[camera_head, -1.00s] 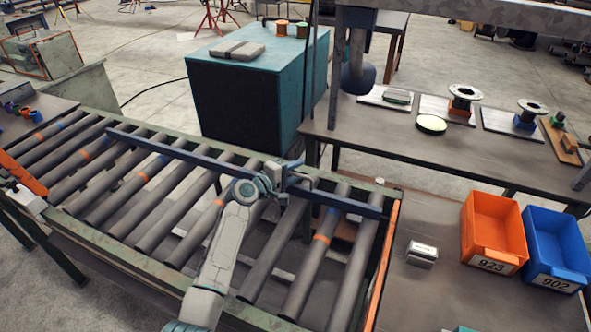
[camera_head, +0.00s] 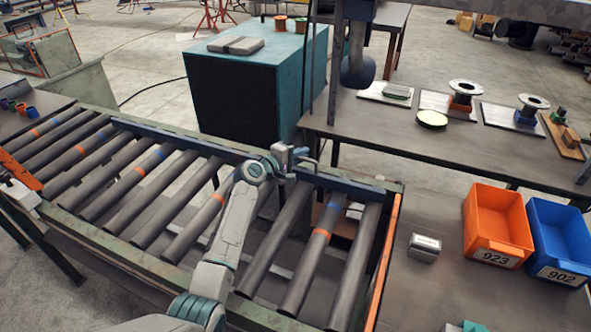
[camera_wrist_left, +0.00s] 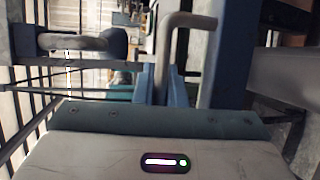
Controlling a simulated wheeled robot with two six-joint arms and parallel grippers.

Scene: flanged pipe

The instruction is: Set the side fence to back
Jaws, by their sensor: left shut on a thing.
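The side fence (camera_head: 345,185) is a long dark blue bar along the far side of the roller conveyor, close against the far frame rail. It also shows in the left wrist view (camera_wrist_left: 231,55) as a blue bar. A bent grey handle (camera_wrist_left: 171,50) stands beside it in the left wrist view. My left gripper (camera_head: 291,160) is at the fence, right of its middle, with its blue fingers shut on the handle. The gripper hides part of the fence.
The conveyor rollers (camera_head: 150,183) lie bare in front of the fence. A teal-topped cabinet (camera_head: 257,85) stands behind the conveyor.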

